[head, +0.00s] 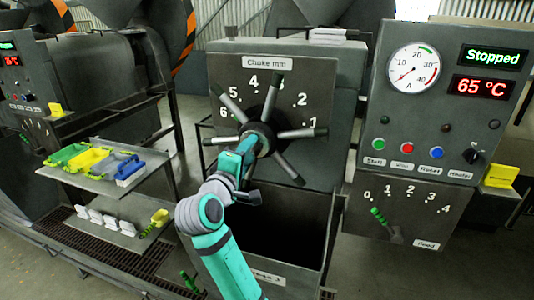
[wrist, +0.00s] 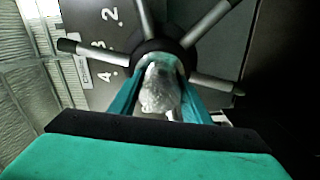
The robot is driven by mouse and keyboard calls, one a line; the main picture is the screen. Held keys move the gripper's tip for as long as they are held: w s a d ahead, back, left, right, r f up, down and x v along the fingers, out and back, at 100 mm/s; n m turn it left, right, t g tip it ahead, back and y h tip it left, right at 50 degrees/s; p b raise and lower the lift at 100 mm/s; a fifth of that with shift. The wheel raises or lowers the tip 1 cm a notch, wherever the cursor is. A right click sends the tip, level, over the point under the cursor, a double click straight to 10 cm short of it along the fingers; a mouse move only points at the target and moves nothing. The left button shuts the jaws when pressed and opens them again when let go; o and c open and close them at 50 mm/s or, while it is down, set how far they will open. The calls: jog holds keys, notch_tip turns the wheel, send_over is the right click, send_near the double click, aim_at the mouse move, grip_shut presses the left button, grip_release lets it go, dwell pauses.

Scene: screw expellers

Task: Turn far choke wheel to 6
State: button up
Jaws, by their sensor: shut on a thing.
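The choke wheel (head: 290,134) is a dark hub with several grey spokes on the middle machine's plate, marked "Choke mm" with numbers 1 to 6 around it. Which number it points to I cannot tell. My gripper (head: 250,146) is at the front of the hub. In the wrist view my gripper (wrist: 160,98) has its teal fingers on either side of a pale grey part of the wheel (wrist: 160,88), shut on it. Whether that part is the hub's nose or a spoke I cannot tell. My arm and gripper hide the wheel's lower left.
A control panel (head: 430,130) reading "Stopped" and 65 °C stands at right, above a lever plate (head: 430,215) marked 0 to 4. A tray stand (head: 110,180) with coloured items is at left, near another machine (head: 90,80). An open dark bin (head: 280,225) lies below the wheel.

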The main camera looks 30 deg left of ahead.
jog(key=shift+a, duration=0.2)
dwell(0.3)
jog(key=o, duration=1.5)
jog(key=shift+d, duration=0.1)
jog(key=s+d, duration=0.1)
jog(key=s, duration=0.9)
jog(key=shift+s+d, duration=0.2)
jog(key=shift+s, duration=0.2)
